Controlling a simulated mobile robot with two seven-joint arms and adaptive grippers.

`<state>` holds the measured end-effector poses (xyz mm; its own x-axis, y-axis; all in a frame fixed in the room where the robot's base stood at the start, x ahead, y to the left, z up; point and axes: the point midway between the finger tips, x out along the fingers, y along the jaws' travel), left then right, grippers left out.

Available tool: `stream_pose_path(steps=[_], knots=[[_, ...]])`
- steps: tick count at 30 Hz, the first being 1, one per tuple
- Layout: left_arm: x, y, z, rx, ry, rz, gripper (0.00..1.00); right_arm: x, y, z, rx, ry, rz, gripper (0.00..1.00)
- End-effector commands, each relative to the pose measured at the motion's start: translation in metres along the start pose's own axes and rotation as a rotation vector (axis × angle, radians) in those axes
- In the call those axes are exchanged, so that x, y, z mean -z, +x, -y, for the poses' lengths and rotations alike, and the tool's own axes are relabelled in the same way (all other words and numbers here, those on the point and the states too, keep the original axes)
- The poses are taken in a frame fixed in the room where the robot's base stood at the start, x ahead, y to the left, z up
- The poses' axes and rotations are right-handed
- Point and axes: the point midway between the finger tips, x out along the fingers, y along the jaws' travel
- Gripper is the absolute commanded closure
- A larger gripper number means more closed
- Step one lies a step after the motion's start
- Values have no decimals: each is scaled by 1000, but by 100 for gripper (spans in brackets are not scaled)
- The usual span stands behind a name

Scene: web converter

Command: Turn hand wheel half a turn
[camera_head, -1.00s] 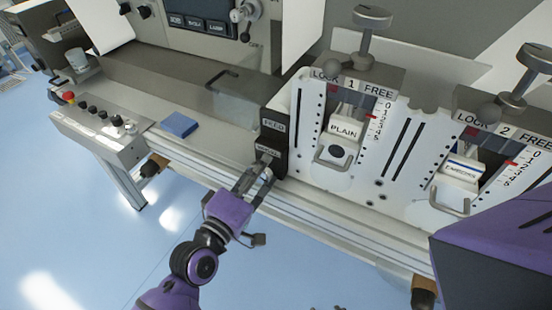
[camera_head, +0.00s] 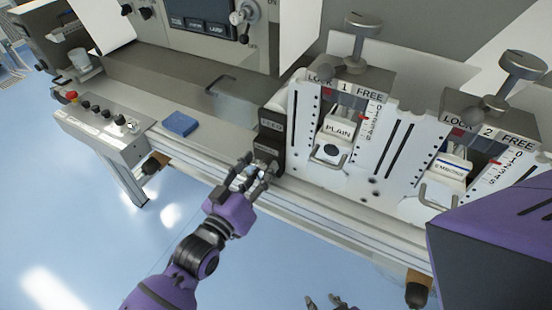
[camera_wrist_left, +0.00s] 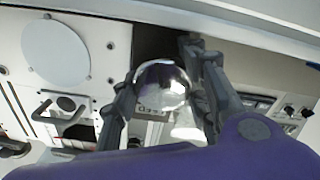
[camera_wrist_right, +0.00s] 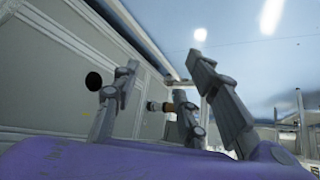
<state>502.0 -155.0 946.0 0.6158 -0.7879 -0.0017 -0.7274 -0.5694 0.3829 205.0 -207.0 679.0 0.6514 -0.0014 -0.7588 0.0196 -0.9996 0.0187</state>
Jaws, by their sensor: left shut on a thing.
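My left gripper (camera_head: 250,172) is at the front edge of the machine bed, just in front of the dark block (camera_head: 271,138) with two labels. Its fingers are shut on a shiny round knob (camera_wrist_left: 162,86), which shows between them in the left wrist view. Fingers cover most of the knob in the head view. I cannot make out a wheel rim around it. My right gripper (camera_head: 327,301) shows only its tips at the bottom of the head view. In the right wrist view its fingers (camera_wrist_right: 165,75) are spread and empty.
Two white stations with top handles (camera_head: 360,40) (camera_head: 508,85) stand to the right, marked LOCK and FREE. A button panel (camera_head: 105,127) stands farther left. Blue floor in front is free.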

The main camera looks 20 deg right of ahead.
Motion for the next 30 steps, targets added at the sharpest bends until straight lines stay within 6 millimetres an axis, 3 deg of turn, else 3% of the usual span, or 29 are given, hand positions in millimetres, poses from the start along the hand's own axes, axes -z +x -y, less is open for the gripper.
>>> stream_pose_path(steps=[1,13,30], knots=[[8,2,-5,-10,47,-15,85,5,-1,1,2,-1,-6,60],[6,2,-6,-9,310,-15,85,7,-5,4,10,0,-4,60],[2,1,-6,-9,393,-12,85,6,-5,5,9,5,-2,60]])
